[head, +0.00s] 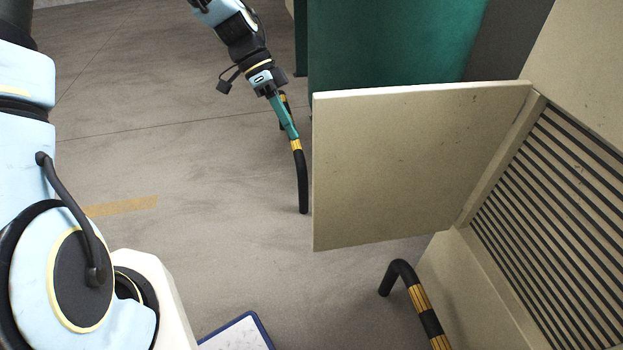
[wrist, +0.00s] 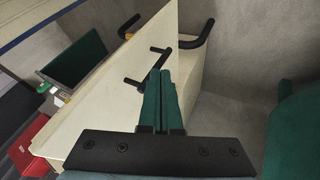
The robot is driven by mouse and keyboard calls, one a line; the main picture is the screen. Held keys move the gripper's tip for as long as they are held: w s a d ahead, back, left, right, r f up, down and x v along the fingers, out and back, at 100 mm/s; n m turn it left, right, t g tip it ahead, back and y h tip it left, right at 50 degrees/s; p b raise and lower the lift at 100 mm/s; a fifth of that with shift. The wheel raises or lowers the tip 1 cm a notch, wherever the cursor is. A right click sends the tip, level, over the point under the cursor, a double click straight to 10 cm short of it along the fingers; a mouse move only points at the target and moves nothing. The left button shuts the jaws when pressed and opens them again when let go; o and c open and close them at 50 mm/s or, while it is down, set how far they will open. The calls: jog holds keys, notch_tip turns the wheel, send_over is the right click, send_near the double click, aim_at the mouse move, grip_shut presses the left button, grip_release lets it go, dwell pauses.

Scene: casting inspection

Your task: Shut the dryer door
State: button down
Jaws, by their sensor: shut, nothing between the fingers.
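The dryer door (head: 415,165) is a flat cream panel. It stands swung open from the cream dryer (head: 445,275), joined at its right side. My gripper (head: 295,135) has teal fingers pressed together with nothing between them. In the head view it is just left of the door's free edge; whether it touches the door cannot be told. In the wrist view the closed fingers (wrist: 160,75) appear in front of a cream panel (wrist: 110,95) that looks like the door, with a black handle-like bar (wrist: 147,80) near the tips.
Black-and-yellow guard bars stand behind the door's free edge (head: 301,180) and in front of the dryer (head: 418,298). A teal cabinet (head: 390,45) stands behind the door. A blue-edged board (head: 240,335) lies low at the front. The grey floor at left is open.

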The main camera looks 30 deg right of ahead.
jog(key=s+f+p, duration=0.2)
jog(key=s+f, duration=0.5)
jog(key=s, duration=0.2)
jog(key=shift+a+f, duration=0.15)
jog(key=shift+f, duration=0.05)
jog(key=shift+s+a, duration=0.1)
jog(key=shift+s, duration=0.05)
